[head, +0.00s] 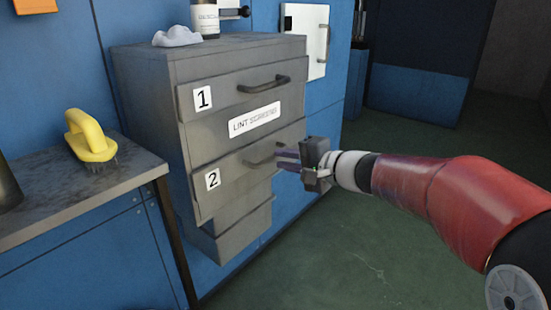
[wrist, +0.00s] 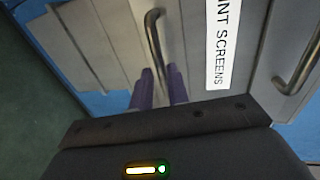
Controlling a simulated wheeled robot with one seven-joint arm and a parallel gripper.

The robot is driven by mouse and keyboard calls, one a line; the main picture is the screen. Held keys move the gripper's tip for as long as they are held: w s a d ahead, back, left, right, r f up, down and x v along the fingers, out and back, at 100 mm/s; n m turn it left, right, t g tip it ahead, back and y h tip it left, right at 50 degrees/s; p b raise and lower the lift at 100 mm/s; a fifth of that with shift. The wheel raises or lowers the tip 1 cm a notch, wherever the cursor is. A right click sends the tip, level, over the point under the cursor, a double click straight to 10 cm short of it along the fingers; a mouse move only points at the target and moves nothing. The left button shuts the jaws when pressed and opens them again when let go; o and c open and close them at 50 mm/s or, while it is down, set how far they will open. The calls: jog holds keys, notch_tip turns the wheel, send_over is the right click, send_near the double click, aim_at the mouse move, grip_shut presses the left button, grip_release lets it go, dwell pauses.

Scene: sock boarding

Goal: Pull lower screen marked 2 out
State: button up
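The lower screen marked 2 (head: 229,186) is a grey front panel with a "2" label (head: 212,179) and a curved metal handle (head: 258,162). The handle also shows in the wrist view (wrist: 152,32). My gripper (head: 284,158) is at the right part of this handle, its purple fingers pointing at the panel. In the wrist view the gripper's two fingertips (wrist: 160,72) stand a little apart, with the near end of the handle running down between them. The fingers hide that end, and I cannot tell whether they press on it.
The upper screen marked 1 (head: 228,100) has its own handle (head: 265,85). A "LINT SCREENS" plate (head: 254,120) sits between the screens. A grey bench (head: 75,205) with a yellow brush (head: 90,137) stands at left. The green floor (head: 350,245) in front looks clear.

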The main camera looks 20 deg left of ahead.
aim_at(274, 158)
jog(key=shift+x, duration=2.15)
grip_shut()
